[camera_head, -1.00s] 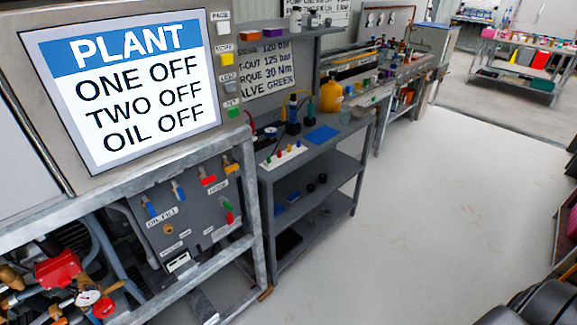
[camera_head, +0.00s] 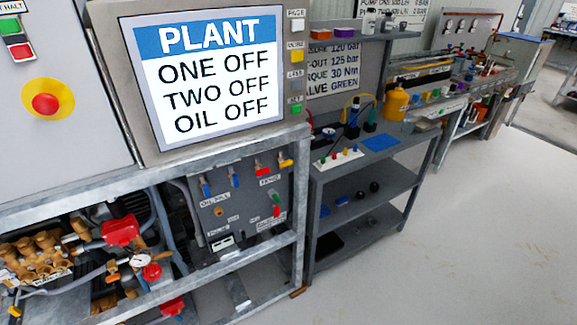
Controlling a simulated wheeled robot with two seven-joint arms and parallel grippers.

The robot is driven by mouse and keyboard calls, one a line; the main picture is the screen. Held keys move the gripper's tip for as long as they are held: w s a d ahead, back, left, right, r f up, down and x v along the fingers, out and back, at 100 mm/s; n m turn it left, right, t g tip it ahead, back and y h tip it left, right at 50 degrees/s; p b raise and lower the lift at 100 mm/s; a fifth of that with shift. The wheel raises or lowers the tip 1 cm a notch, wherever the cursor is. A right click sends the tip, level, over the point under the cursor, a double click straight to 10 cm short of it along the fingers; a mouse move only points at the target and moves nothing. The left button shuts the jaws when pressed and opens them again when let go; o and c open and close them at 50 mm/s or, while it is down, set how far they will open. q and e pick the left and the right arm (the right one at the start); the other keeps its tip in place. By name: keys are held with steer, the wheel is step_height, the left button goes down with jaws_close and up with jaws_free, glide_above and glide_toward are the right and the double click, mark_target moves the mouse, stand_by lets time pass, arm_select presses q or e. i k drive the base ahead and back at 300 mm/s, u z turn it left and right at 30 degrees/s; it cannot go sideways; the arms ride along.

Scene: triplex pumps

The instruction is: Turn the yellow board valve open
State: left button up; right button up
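A grey valve board (camera_head: 240,205) is set in the metal frame below the plant screen. The yellow valve handle (camera_head: 286,162) is at the board's upper right corner, next to a red handle (camera_head: 262,170). Two blue handles sit at the upper left of the board, and a green and a red handle sit lower right. The yellow handle is small in view and its exact angle is hard to tell. Neither of my grippers shows in the head view.
The plant screen (camera_head: 210,75) reads ONE OFF, TWO OFF, OIL OFF. A red stop button (camera_head: 45,104) is on the cabinet at left. Brass pump parts (camera_head: 35,250) fill the lower left. A grey shelf bench (camera_head: 375,182) stands right of the board. Open floor (camera_head: 480,240) lies at right.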

mark_target(284, 163)
steer(key=k, duration=1.25)
steer(key=z, duration=0.9)
steer(key=i, duration=0.65)
steer(key=z, duration=0.8)
steer(key=i, duration=0.8)
steer(key=u, duration=0.75)
steer(key=i, duration=0.75)
steer(key=u, duration=0.7)
